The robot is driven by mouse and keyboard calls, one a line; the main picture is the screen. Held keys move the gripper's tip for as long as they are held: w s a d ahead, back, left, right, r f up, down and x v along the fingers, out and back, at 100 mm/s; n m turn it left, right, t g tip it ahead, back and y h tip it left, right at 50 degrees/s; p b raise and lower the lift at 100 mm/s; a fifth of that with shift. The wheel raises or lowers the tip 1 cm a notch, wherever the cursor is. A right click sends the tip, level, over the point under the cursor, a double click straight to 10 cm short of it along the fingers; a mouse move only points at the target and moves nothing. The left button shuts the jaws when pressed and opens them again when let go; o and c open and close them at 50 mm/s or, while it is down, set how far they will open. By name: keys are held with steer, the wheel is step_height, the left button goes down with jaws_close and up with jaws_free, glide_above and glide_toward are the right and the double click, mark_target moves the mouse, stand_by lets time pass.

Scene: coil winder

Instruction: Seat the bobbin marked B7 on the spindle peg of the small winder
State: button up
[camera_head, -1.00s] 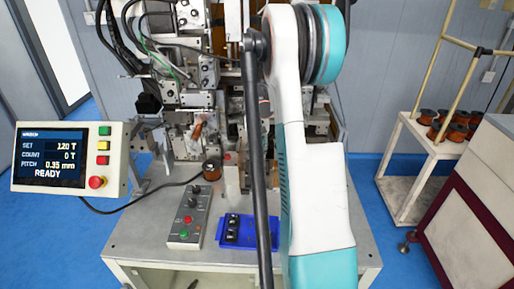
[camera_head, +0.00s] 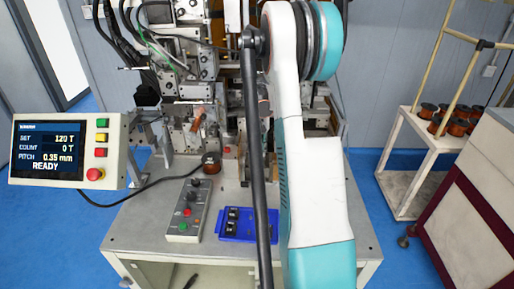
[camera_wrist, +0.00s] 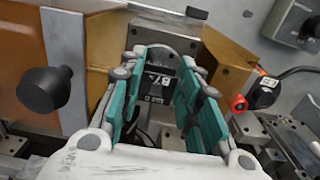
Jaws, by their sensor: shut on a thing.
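In the wrist view my gripper (camera_wrist: 160,85), with teal finger pads, is shut on a small black bobbin (camera_wrist: 156,82). Its white mark seems to read B7, and smaller print below it is blurred. The bobbin is in front of a grey block of the winder between tan plates. I cannot make out the spindle peg, or whether the bobbin touches it. In the head view the winder (camera_head: 203,62) stands at the back of the table, and my own arm hides my gripper and the held bobbin.
A blue tray (camera_head: 222,238) with black pieces and a grey control box (camera_head: 176,226) lie on the table (camera_head: 135,238). A copper spool (camera_head: 211,168) stands near the winder. A display panel (camera_head: 98,178) is at left. A cart (camera_head: 407,168) with copper spools stands at right.

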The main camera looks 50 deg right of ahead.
steer(key=shift+f+b, duration=0.7)
steer(key=shift+f, duration=0.25)
steer(key=o, duration=0.8)
step_height(320, 180, up, 12)
steer(key=shift+w+a, duration=0.1)
